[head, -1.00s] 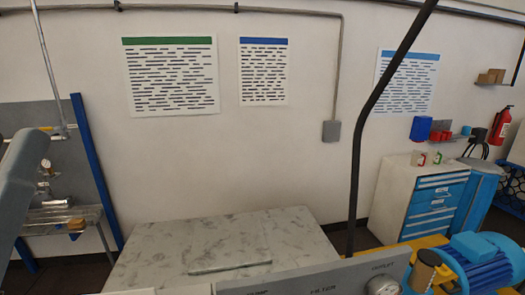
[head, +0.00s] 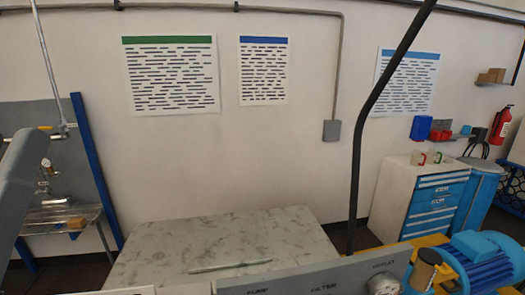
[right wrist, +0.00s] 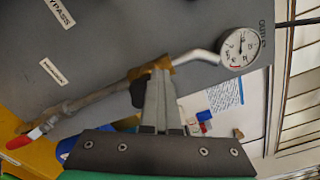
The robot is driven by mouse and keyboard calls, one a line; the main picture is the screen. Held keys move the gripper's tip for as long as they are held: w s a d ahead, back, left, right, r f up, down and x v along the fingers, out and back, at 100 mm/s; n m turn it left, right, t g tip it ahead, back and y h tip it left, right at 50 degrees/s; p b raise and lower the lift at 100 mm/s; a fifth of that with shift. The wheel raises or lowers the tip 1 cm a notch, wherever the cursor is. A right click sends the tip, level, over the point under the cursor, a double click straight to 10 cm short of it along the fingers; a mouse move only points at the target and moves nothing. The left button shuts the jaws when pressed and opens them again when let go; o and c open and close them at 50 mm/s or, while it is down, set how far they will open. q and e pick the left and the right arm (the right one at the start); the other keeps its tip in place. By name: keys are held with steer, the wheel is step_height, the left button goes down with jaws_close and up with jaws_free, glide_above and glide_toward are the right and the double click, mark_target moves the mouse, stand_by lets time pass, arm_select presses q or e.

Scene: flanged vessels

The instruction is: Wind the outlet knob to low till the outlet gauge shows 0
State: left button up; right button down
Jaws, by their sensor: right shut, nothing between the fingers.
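The outlet gauge (right wrist: 240,48) is a white round dial on a bent silver pipe in the right wrist view, beside an OUTLET label. Its needle is too small to read surely. The dial's top also shows at the bottom edge of the head view (head: 383,284). My right gripper (right wrist: 158,78) is shut, with its fingertips at a brass fitting on the pipe. A dark knob-like part (right wrist: 137,94) sits just left of the fingers, partly hidden by them. I cannot tell whether they touch it. My left gripper is out of view.
A grey panel (right wrist: 120,30) with BYPASS and other labels lies behind the pipe. A red-tipped lever (right wrist: 20,142) is at the lower left. In the head view, a blue motor (head: 480,258) stands right of the gauge, and a marble-topped table (head: 160,255) lies behind the panel.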

steer(key=shift+a+f, duration=0.1)
steer(key=shift+f, duration=0.15)
steer(key=shift+s+a+f+b, duration=0.1)
steer(key=shift+a+f+b, duration=0.45)
steer(key=shift+f+b, duration=0.55)
steer(key=shift+b, duration=0.4)
steer(key=shift+a, duration=0.15)
steer(key=s, duration=0.6)
steer(key=shift+d, duration=0.35)
steer(key=shift+r, duration=0.1)
